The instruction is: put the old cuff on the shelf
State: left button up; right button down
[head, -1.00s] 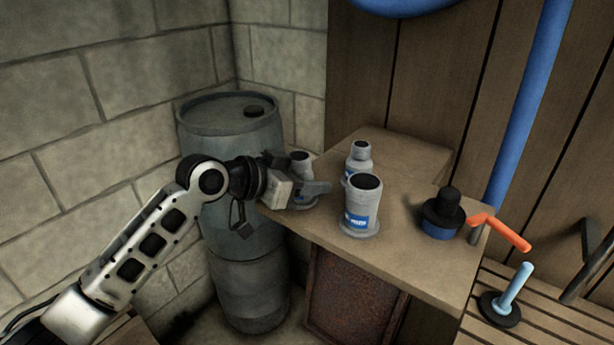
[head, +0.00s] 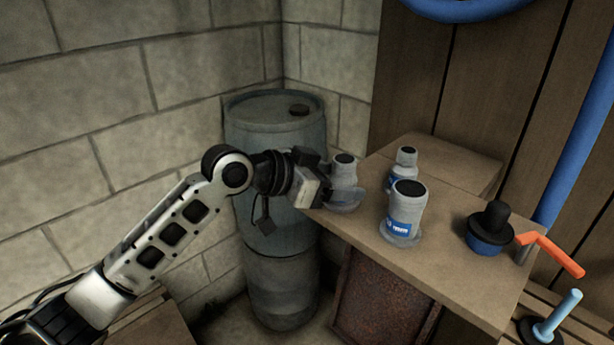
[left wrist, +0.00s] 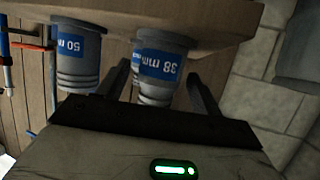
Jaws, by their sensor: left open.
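Three grey cuffs stand on a wooden top (head: 460,265). The large front one (head: 408,215) has a blue label; a smaller one (head: 403,160) stands behind it, and another (head: 345,168) stands at the left end. I cannot tell which is the old cuff. My left gripper (head: 338,196) is open at the left-end cuff, partly covering it. In the left wrist view, which is upside down, a cuff marked 38 mm (left wrist: 160,62) appears between the open fingers; contact is unclear. A cuff marked 50 mm (left wrist: 77,58) is left of them. My right gripper is out of view.
A raised wooden step (head: 455,158) runs along the back of the top. A black and blue knob-like piece (head: 489,232) and an orange handle (head: 555,255) are at the right. A grey barrel (head: 265,130) stands behind my left arm.

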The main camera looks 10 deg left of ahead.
pick_arm(q)
jog(key=v, duration=0.9)
jog(key=shift+b, duration=0.35)
jog(key=s+a+f+n+g+y, duration=0.1)
jog(key=s+a+f+n+y, duration=0.2)
jog(key=s+f, duration=0.65)
jog(key=s+a+f+n+g+y, duration=0.1)
jog(key=s+f+n+y, duration=0.25)
jog(key=s+f, duration=0.6)
jog(key=s+a+f+n+g+y, duration=0.2)
jog(key=s+a+f+y, duration=0.2)
jog(key=s+a+f, duration=0.25)
jog(key=w+d+f+t+h, duration=0.2)
jog(key=w+d+f+t, duration=0.3)
jog(key=d+f+t, duration=0.1)
jog(key=shift+f+h, duration=0.25)
jog(key=shift+h, duration=0.1)
